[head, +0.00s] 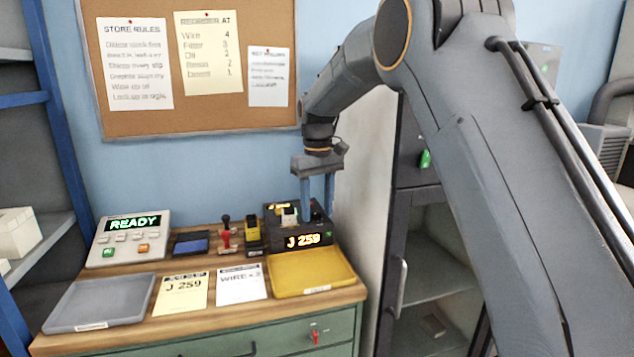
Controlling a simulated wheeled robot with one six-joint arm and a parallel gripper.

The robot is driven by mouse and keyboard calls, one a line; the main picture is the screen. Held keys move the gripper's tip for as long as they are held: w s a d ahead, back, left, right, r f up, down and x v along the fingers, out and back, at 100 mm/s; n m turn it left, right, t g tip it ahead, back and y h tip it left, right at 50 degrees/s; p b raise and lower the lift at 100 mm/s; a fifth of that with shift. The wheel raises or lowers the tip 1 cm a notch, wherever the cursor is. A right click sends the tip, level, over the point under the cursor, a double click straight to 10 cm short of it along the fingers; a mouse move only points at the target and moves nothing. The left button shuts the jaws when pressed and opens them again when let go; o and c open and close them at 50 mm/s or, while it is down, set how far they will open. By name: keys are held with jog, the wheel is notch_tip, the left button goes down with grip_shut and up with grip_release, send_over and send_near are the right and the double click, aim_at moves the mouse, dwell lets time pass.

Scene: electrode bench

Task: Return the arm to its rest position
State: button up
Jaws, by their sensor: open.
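My arm reaches in from the right side of the head view and bends down over the right back of the bench. My gripper (317,200) points downward with its two blue fingers apart. It is over the black device (318,226) with the lit "J 259" display. The fingertips are at or just above the device's top; I cannot tell whether they touch it. A small pale piece (289,216) sits on the device, left of the fingers. Nothing shows between the fingers.
On the wooden bench (225,309) are a grey tray (100,302), a yellow tray (310,272), two cards, stamps and a "READY" console (130,238). A cork board (190,115) hangs behind. An open grey cabinet (430,280) stands right of the bench; blue shelving stands left.

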jog(key=s+d+f+m, duration=0.2)
jog(key=s+d, duration=0.4)
jog(key=s, duration=0.4)
jog(key=s+d+f+m+t, duration=0.1)
jog(key=s+d+f, duration=0.4)
jog(key=s, duration=0.6)
jog(key=s+d+f+m, duration=0.3)
jog(key=s+d, duration=0.5)
jog(key=s, duration=0.3)
jog(key=shift+s+d+f, duration=0.15)
jog(key=shift+s+f, duration=0.1)
jog(key=shift+f, duration=0.4)
dwell(0.4)
